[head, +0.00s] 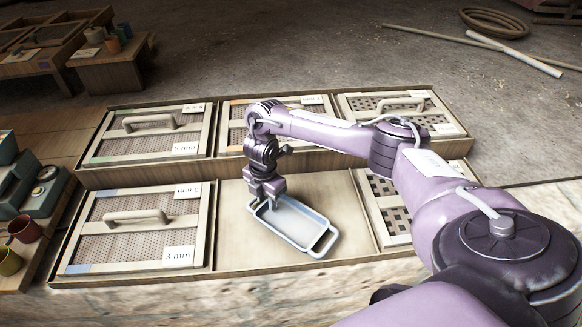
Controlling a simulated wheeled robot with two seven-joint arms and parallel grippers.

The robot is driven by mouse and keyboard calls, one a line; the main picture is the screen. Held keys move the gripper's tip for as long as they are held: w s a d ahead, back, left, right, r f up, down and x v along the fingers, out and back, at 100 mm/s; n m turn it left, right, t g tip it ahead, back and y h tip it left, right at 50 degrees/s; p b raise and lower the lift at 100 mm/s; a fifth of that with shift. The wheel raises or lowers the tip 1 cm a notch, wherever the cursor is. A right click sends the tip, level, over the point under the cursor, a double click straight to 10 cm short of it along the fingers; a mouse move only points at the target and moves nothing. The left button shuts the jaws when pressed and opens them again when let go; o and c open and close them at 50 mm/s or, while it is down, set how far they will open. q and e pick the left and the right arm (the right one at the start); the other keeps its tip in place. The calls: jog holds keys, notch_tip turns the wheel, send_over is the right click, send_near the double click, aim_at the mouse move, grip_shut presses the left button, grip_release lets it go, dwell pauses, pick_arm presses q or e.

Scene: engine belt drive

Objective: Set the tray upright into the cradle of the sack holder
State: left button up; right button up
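The tray (290,222) is a shallow, pale blue-grey rectangle with a loop handle at its near right end. It lies flat or nearly flat over the bare wooden compartment in the middle of the front row. My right gripper (266,203) points down at the tray's far left end, its fingers at or just above the rim there. The fingers hide that end, and I cannot tell whether they grip it. I cannot make out a sack holder or its cradle. My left gripper is not in view.
Mesh sieve frames with handles (137,217) fill the compartments around the tray, some labelled in mm. Teal boxes (40,190) and small cups (24,229) stand at the left. Pipes (513,53) and a coiled hose (493,22) lie on the floor behind.

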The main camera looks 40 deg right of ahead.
grip_shut()
jog(key=shift+r, duration=0.1)
